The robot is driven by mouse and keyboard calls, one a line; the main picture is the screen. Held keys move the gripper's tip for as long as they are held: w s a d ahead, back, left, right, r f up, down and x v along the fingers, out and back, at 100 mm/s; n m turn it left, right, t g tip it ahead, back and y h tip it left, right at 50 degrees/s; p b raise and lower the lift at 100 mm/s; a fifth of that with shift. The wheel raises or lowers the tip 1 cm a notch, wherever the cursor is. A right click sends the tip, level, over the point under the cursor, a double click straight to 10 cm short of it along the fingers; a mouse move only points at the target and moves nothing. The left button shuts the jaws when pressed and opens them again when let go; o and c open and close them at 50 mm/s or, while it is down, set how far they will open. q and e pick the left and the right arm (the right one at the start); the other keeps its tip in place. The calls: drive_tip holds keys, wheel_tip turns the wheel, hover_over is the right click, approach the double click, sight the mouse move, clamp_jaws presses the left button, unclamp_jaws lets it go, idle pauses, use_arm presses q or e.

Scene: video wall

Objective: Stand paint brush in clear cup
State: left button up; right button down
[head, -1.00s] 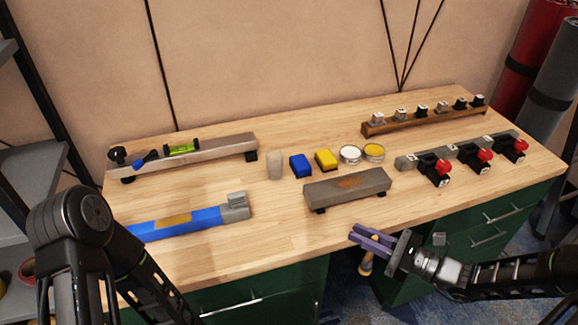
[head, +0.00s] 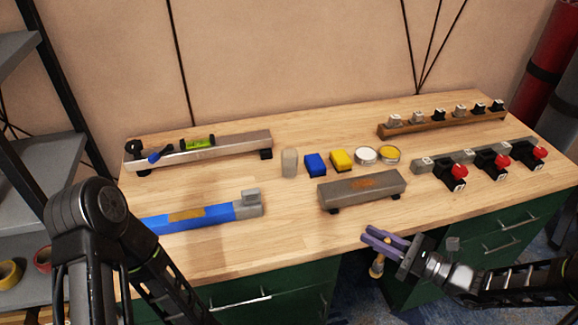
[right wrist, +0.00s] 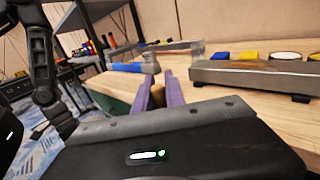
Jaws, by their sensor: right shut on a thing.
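The clear cup (head: 289,162) stands upright on the workbench, left of a row of small blue and yellow blocks and round tins. My right gripper (head: 372,238) is over the bench's front edge, to the right of and nearer than the cup. In the right wrist view the fingers (right wrist: 158,92) show, but not the brush clearly. My left arm comes in at the left; its gripper is out of view.
A grey block (head: 362,188) on feet stands between the right gripper and the tins. A blue bar (head: 190,218) lies front left, and a rail with a green level (head: 198,143) behind it. Red-topped switches (head: 497,160) stand at right. Bare wood lies around the cup.

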drive_tip(key=m+t+h, duration=0.5)
drive_tip(key=h, duration=0.1)
idle(0.3)
use_arm(q)
drive_tip(key=shift+c, duration=0.4)
